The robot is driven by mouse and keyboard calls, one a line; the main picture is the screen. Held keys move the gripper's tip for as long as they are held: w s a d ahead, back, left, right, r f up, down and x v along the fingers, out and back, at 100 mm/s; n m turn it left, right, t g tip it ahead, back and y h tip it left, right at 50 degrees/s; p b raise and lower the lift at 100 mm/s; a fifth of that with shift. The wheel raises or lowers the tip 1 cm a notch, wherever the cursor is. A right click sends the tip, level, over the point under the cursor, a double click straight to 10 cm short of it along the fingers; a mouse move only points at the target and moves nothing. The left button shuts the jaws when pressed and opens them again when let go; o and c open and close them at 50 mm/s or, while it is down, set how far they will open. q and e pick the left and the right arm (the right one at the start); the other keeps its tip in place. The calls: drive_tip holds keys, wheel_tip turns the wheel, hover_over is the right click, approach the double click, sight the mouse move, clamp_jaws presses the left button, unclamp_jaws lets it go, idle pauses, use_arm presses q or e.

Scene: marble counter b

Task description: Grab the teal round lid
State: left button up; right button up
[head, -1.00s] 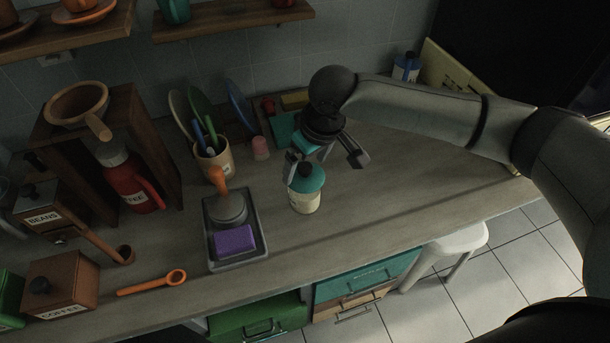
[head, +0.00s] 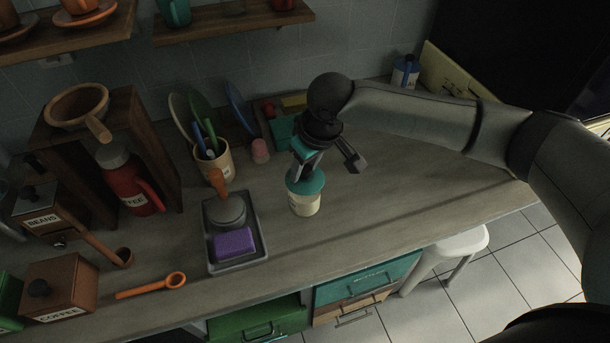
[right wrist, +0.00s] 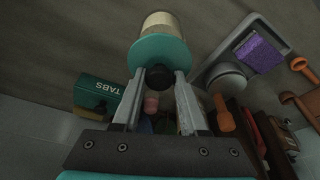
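The teal round lid (head: 306,185) sits on a cream jar (head: 305,204) on the counter. In the right wrist view the lid (right wrist: 160,50) faces me, with its black knob (right wrist: 158,77) lined up between my fingertips. My right gripper (head: 328,166) is open and empty, just above the lid. In the head view its left finger is over the lid and hides the knob, while the other finger stands off to the right. I cannot tell whether a finger touches the lid. My left gripper is in neither view.
A grey tray (head: 256,262) with a purple block (head: 234,242) and a tamper (head: 229,210) stands left of the jar. Behind are a utensil cup (head: 217,166) and a pink-topped small pot (head: 260,151). The counter right of the jar is clear.

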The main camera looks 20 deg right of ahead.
drive_tip(key=shift+s+d+f, duration=0.1)
drive_tip(key=shift+s+f, duration=0.15)
drive_tip(key=shift+f, duration=0.15)
clamp_jaws()
drive_tip(key=shift+r, duration=0.1)
